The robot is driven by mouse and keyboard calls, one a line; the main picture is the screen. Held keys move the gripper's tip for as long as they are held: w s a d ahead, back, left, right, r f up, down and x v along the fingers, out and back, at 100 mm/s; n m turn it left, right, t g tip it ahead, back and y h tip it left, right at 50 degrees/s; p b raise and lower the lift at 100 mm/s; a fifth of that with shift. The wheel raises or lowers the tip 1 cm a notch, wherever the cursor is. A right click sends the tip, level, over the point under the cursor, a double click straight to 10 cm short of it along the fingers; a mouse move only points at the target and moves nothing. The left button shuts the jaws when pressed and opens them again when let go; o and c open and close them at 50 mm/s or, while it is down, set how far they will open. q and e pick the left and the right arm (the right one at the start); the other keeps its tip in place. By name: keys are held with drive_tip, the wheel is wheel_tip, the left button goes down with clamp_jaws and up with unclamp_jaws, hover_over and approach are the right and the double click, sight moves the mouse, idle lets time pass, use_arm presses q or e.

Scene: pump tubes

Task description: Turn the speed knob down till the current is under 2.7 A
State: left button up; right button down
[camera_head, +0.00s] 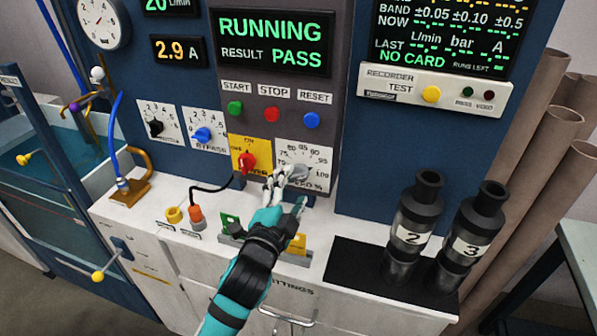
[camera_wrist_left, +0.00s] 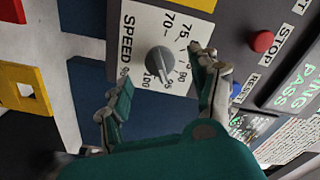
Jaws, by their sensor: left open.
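The grey speed knob (camera_wrist_left: 160,62) sits on a white dial plate marked SPEED (camera_wrist_left: 143,20), with its pointer towards the 95–100 end; exact setting unclear. In the head view the knob (camera_head: 298,173) is partly behind my gripper. My left gripper (camera_head: 284,180) is just in front of it. In the wrist view the fingers of my left gripper (camera_wrist_left: 160,82) are spread, one on each side and short of the knob, apart from it. The current display (camera_head: 175,51) reads 2.9 A. My right gripper is not in view.
A red switch (camera_head: 247,161) on a yellow plate is close left of the dial. START, STOP (camera_head: 271,115) and RESET buttons are above. The screen (camera_head: 270,42) shows RUNNING and PASS. Black tubes 2 (camera_head: 412,225) and 3 (camera_head: 470,230) stand on a dark mat at right.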

sight(297, 179)
use_arm(q)
drive_tip(key=x, duration=0.5)
drive_tip(key=shift+w, duration=0.15)
drive_tip(key=c, duration=1.2)
drive_tip(key=shift+n+p, duration=0.3)
drive_tip(key=n+p, duration=0.1)
drive_tip(key=n, duration=0.2)
drive_tip(key=shift+n+p, duration=0.55)
drive_tip(key=shift+n, duration=0.55)
